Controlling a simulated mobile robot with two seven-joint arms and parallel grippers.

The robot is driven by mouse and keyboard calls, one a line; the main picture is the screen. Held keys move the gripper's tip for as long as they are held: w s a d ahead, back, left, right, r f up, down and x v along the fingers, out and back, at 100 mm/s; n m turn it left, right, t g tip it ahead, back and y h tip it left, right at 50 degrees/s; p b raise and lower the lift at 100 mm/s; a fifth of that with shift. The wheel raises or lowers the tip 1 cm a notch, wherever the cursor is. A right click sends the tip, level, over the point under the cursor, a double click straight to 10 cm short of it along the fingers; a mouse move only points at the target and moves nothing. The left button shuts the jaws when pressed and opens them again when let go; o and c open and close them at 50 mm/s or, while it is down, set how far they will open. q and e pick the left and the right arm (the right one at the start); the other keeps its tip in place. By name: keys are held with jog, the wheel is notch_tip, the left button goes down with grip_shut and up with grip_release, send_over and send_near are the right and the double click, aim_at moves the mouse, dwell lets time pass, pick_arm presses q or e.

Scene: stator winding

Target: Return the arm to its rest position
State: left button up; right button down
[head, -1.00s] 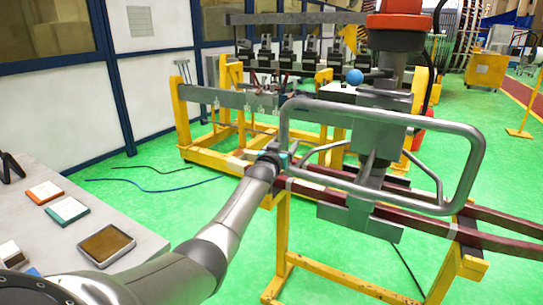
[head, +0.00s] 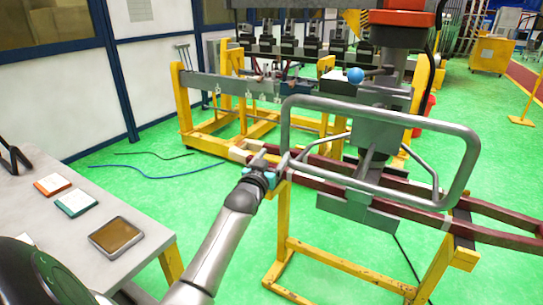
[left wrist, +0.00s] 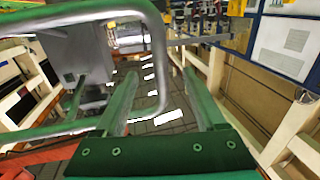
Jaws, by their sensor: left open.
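My left arm reaches in from the bottom of the head view. Its gripper (head: 270,160) is near the left end of the grey tubular frame (head: 380,107) and the dark red bars (head: 400,205). In the left wrist view the two green fingers of the left gripper (left wrist: 160,72) stand wide apart with nothing between them. The tubular frame (left wrist: 158,60) shows there close beside the left finger; I cannot tell whether they touch. My right gripper is not in view.
A yellow stand (head: 282,225) carries the bars. A blue ball (head: 355,75) shows above the frame. Open green floor (head: 225,245) lies between table and stand.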

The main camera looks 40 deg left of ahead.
pick_arm(q)
jog(key=shift+s+d, duration=0.15)
jog(key=shift+s, duration=0.4)
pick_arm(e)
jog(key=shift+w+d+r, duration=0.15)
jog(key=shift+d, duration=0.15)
pick_arm(q)
jog(key=shift+f, duration=0.1)
